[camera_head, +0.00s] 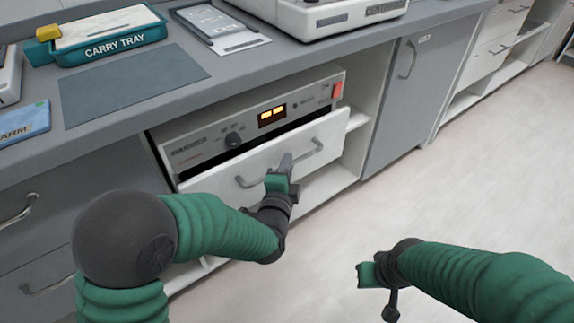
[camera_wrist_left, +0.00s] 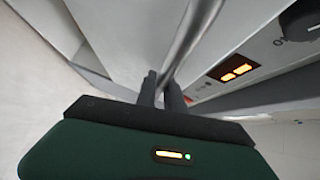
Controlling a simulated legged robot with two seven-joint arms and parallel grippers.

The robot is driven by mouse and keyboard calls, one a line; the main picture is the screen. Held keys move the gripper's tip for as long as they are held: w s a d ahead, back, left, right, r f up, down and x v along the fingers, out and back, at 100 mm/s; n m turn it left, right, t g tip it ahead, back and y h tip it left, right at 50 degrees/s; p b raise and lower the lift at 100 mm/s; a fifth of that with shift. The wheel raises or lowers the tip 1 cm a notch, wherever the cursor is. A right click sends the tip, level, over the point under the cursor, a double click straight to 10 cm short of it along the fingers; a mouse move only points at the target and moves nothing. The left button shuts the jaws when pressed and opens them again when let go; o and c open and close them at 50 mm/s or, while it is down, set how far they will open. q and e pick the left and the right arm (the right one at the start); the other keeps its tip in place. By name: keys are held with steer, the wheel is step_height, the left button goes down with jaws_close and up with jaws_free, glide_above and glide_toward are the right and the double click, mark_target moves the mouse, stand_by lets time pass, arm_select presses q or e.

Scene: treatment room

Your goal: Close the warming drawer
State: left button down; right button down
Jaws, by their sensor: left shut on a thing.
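The warming drawer (camera_head: 220,180) has a white front and stands partly out of the warmer unit (camera_head: 190,149), with a dark gap along its top edge. Its grey bar handle (camera_head: 313,150) runs across the front. My left gripper (camera_head: 284,168) is at the middle of the handle, shut on it. In the left wrist view my left fingers (camera_wrist_left: 160,90) are closed around the handle bar (camera_wrist_left: 188,40). My right gripper (camera_head: 378,275) hangs over the floor, apart from the drawer; its fingers are too unclear to tell their state.
The counter above holds a teal carry tray (camera_head: 110,33), a grey mat (camera_head: 130,82), a clipboard (camera_head: 215,24) and a white device (camera_head: 320,14). A grey cabinet door (camera_head: 408,90) stands right of the warmer. The floor (camera_head: 470,190) at right is clear.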

mark_target(276, 158)
arm_select(q)
steer(key=shift+f, duration=0.25)
steer(key=shift+w+a+r+p, duration=0.1)
steer(key=shift+w+a+p, duration=0.05)
steer(key=shift+w+a, duration=0.65)
steer(key=shift+w+a+p, duration=0.15)
steer(key=shift+w+a, duration=0.45)
steer(key=shift+w, duration=0.3)
steer(key=c, duration=1.5)
jaws_free()
steer(key=shift+w, duration=0.15)
steer(key=shift+o, duration=0.2)
steer(key=shift+r, duration=0.1)
